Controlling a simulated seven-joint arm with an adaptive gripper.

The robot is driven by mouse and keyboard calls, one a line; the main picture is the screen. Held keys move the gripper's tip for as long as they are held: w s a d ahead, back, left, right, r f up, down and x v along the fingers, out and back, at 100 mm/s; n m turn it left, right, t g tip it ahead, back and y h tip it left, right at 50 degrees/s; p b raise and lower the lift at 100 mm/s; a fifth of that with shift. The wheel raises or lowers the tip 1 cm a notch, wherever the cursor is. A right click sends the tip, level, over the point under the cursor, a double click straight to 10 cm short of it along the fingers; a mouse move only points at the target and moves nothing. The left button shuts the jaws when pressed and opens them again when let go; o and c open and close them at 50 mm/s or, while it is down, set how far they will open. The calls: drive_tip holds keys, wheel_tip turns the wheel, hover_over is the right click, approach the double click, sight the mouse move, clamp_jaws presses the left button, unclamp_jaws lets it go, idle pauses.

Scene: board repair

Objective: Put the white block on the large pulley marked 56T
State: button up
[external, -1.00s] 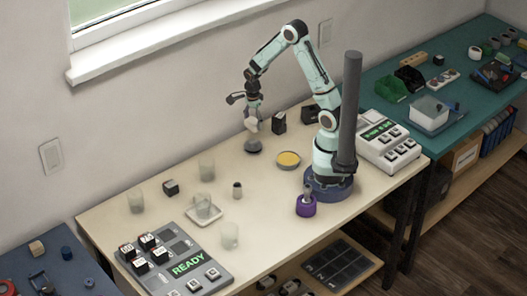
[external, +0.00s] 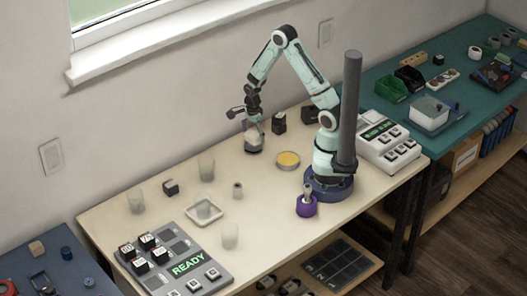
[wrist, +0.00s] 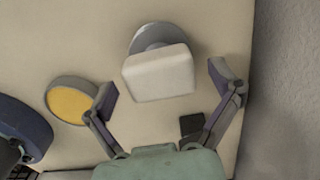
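The white block (wrist: 158,74) sits over the grey round pulley (wrist: 150,33) in the wrist view and hides much of it. In the external view the block (external: 254,135) appears to rest on the pulley (external: 254,149) near the back of the table. No marking on the pulley is readable. My gripper (wrist: 164,88) is open. Its fingers are spread to either side of the block, with a gap at each side. In the external view my gripper (external: 254,122) is low over the block, and its fingers are hard to make out.
A yellow-topped round disc (external: 288,159) lies to the right of the pulley. A dark block (external: 279,123) stands behind. Several glasses, a white dish (external: 204,211) and a button panel (external: 176,262) are towards the left and front. The wall is close behind.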

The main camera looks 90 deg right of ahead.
sight(253, 134)
wheel_tip(253, 134, up, 12)
drive_tip(key=s+a+r+n, duration=0.2)
drive_tip(key=a+r+n, duration=0.2)
drive_tip(key=a+n, duration=0.25)
drive_tip(key=s+a+r+n, duration=0.3)
drive_tip(key=a+n, duration=0.3)
drive_tip(key=n, duration=0.1)
drive_tip(key=s+a+r+n, duration=0.1)
drive_tip(key=s+a+n, duration=0.6)
drive_tip(key=n, duration=0.7)
drive_tip(key=shift+s+a+r+n+y, duration=0.3)
drive_tip(key=shift+s+r+n+y, duration=0.1)
drive_tip(key=shift+s, duration=0.75)
